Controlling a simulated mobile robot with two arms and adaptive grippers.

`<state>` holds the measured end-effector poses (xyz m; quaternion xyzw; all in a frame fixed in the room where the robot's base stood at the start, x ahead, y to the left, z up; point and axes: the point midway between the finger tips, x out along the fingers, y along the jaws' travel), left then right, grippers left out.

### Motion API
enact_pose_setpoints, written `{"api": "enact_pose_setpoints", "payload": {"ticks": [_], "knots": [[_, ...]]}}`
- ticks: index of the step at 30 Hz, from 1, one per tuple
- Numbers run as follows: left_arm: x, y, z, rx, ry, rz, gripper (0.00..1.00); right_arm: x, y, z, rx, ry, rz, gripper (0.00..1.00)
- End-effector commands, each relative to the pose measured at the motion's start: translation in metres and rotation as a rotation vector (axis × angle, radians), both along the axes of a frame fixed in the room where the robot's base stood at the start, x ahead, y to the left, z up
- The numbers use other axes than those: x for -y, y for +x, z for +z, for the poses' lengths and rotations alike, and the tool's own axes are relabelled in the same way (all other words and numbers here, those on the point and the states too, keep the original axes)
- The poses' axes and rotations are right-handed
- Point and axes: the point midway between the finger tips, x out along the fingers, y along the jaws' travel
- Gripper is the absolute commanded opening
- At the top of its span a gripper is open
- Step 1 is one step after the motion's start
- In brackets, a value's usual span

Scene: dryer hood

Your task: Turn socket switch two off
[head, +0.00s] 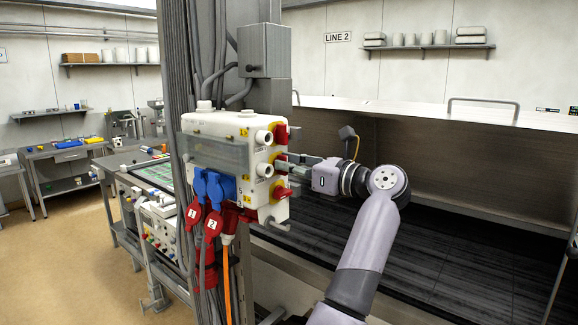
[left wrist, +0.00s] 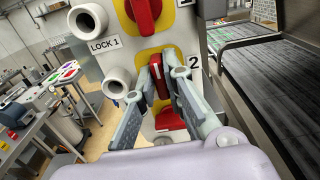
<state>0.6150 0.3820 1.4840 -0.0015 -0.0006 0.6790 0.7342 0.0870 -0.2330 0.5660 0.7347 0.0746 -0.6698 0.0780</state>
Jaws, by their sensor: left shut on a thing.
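The white socket box (head: 215,128) is on the column, with red rotary switches on yellow plates down its right side. Switch two (left wrist: 157,76) is the middle one in the left wrist view, beside a "2" label. Its red handle stands roughly upright in that picture. My left gripper (left wrist: 160,88) has its fingers on both sides of this handle and is shut on it. In the head view the left gripper (head: 285,164) reaches the box from the right, and its fingers partly hide the switch. My right gripper is not in view.
Another red switch (left wrist: 143,12) is above and a red part (left wrist: 170,122) is below the held handle. White round lock sockets (left wrist: 88,20) stick out to the left. Blue plugs (head: 214,187) and cables hang below the box. A dark conveyor (head: 440,255) runs behind my arm.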

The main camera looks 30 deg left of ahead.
Motion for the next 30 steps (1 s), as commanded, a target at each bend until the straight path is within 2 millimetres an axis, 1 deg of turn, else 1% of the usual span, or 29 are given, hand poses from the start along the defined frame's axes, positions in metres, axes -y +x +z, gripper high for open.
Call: {"api": "enact_pose_setpoints", "payload": {"ticks": [5, 11, 18, 24, 30], "knots": [[0.001, 0.0, -0.002, 0.045, -0.002, -0.001, 0.0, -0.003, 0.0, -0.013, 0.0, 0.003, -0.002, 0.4], [0.001, -0.001, -0.006, 0.161, -0.012, -0.003, 0.0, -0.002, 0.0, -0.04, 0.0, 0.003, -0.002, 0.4], [0.001, -0.002, -0.006, 0.374, -0.028, -0.004, 0.0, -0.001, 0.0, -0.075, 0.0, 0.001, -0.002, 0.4], [0.001, -0.003, -0.004, 0.563, -0.042, -0.002, 0.0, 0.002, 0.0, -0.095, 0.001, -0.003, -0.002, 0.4], [0.001, -0.003, -0.003, 0.752, -0.057, -0.001, 0.0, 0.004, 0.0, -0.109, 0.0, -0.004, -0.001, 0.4]]}}
